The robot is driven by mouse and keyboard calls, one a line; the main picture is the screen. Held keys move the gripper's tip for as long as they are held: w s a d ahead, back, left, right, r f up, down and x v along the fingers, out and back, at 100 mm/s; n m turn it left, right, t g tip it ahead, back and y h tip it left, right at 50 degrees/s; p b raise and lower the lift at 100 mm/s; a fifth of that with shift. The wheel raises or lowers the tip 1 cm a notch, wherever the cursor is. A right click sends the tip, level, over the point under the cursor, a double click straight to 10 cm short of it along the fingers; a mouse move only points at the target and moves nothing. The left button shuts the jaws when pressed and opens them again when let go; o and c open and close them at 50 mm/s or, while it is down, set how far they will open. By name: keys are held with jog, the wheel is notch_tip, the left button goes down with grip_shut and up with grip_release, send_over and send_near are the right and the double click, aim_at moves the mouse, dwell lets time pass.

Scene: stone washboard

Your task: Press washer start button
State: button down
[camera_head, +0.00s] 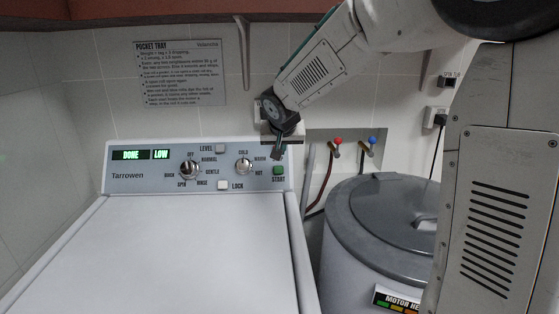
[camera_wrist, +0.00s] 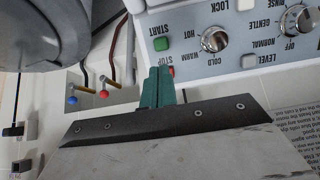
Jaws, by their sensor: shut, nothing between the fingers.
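The washer (camera_head: 200,250) has a grey-blue control panel with a green START button (camera_head: 279,171) at its right end. The button also shows in the wrist view (camera_wrist: 161,44), label upside down. My gripper (camera_head: 277,152) is shut and empty, just above the START button in the head view. In the wrist view the teal fingers (camera_wrist: 159,72) are together and point toward the panel, with their tips near the button; the button is not covered. Whether they touch the panel, I cannot tell. The display (camera_head: 141,155) reads DONE and LOW.
A temperature knob (camera_head: 243,166), a cycle knob (camera_head: 189,169), and LEVEL (camera_head: 220,147) and LOCK (camera_head: 223,185) buttons are to the left. Red (camera_head: 338,141) and blue (camera_head: 372,140) taps and a grey lidded drum (camera_head: 345,235) stand to the right. A wall sign (camera_head: 180,72) hangs behind.

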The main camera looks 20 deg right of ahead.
send_near(278, 169)
jog(key=x, duration=0.5)
jog(key=shift+s+f, duration=0.2)
jog(key=shift+f, duration=0.2)
jog(key=shift+w+d+f, duration=0.25)
jog(key=shift+w+f, duration=0.1)
jog(key=shift+w, duration=0.15)
jog(key=shift+f, duration=0.1)
jog(key=shift+w+d+f, duration=0.2)
jog(key=shift+w+f, duration=0.25)
jog(key=shift+w, duration=0.15)
jog(key=v, duration=1.4)
jog(key=shift+s+f, duration=0.3)
jog(key=shift+s, duration=0.05)
